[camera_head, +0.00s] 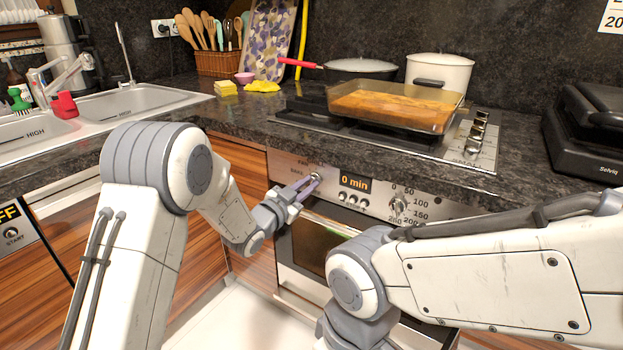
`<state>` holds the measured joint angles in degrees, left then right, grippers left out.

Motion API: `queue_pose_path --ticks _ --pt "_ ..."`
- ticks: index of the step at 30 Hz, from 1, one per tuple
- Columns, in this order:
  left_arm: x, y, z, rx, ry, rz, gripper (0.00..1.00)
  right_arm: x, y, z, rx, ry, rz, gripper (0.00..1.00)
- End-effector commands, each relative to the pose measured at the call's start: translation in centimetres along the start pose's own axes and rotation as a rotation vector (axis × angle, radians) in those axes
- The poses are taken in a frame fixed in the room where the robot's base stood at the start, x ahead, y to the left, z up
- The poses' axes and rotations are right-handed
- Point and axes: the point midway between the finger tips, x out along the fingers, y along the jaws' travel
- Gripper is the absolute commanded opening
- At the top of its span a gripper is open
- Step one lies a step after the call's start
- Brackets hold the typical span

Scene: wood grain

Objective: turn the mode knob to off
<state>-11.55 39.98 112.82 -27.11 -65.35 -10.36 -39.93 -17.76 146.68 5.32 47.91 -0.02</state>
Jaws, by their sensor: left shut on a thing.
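The oven's mode knob (316,177) is at the left of the steel control panel, partly hidden by my fingers. Words are printed around it, but they are too small to read surely, and I cannot tell which one the knob points to. My left gripper (304,186) reaches the panel from the left, its fingers shut on the mode knob. My right arm crosses the lower right of the view, and its gripper is out of view.
Right of the mode knob are a display (355,184) reading "0 min" and a temperature knob (399,204). The dark countertop (240,120) overhangs the panel. A glass baking dish (392,108) sits on the hob above. The oven door (312,245) is below.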

Motion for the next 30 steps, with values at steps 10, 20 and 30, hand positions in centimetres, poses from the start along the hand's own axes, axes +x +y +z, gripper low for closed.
queue_pose_path --ticks 10,20,30 --pt "0.0 -0.1 -0.2 -0.045 0.003 -0.001 0.0 -0.3 0.0 0.0 0.0 0.0 0.0 0.55" --pt "0.1 -0.1 -0.3 -0.385 0.004 -0.001 0.0 -1.8 -0.1 -0.1 0.0 0.0 0.0 0.55" --pt "0.0 0.0 -0.1 -0.388 0.002 -0.001 0.55 -1.6 -0.1 -0.1 0.0 0.0 0.0 0.55"
